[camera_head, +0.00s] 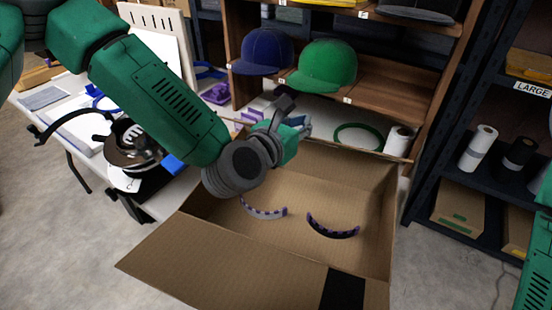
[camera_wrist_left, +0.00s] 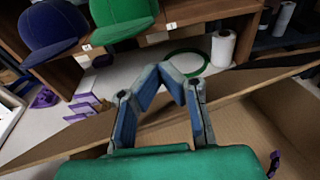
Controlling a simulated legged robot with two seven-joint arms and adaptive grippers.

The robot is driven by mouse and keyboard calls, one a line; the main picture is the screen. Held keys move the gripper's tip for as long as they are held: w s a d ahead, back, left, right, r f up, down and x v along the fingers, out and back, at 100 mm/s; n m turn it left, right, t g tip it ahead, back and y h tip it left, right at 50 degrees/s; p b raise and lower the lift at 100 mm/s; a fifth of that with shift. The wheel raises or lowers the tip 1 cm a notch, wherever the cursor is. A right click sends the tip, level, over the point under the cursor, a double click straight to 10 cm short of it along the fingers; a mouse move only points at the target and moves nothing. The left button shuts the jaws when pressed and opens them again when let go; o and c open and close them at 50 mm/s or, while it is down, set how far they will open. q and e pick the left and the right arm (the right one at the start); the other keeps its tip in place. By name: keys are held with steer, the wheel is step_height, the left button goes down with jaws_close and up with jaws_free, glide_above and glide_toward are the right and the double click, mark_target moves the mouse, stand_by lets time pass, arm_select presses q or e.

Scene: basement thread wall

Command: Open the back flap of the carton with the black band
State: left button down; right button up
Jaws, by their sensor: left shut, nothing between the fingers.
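The open carton (camera_head: 345,180) stands low in front of me in the head view. Its near flap is folded out toward me and carries the black band (camera_head: 343,289). The back flap (camera_wrist_left: 235,84) runs slantwise across the left wrist view; in the head view my left arm and gripper hide part of the carton's back edge. My left gripper (camera_head: 303,126) is at that back edge. In the left wrist view its blue-grey fingers (camera_wrist_left: 172,70) are shut with nothing between them and overlap the flap; I cannot tell whether they touch it. My right gripper is out of view.
Two curved striped pieces (camera_head: 333,228) (camera_head: 265,211) lie inside the carton. Behind it are a green ring (camera_head: 359,128), a white roll (camera_head: 398,141) and a shelf with blue (camera_head: 262,51) and green (camera_head: 325,66) caps. A cluttered table (camera_head: 60,128) is left, a dark rack right.

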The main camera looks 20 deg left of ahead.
arm_select(q)
steer(key=s+f+n+g+y+p, duration=0.3)
steer(key=s+p, duration=0.6)
steer(key=s, duration=0.9)
steer(key=w+t, duration=0.1)
steer(key=w, duration=1)
steer(key=shift+w+y+p, duration=0.35)
steer(key=shift+y, duration=0.05)
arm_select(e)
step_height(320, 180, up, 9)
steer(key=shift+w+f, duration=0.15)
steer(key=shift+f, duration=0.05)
arm_select(q)
steer(key=shift+r, duration=0.1)
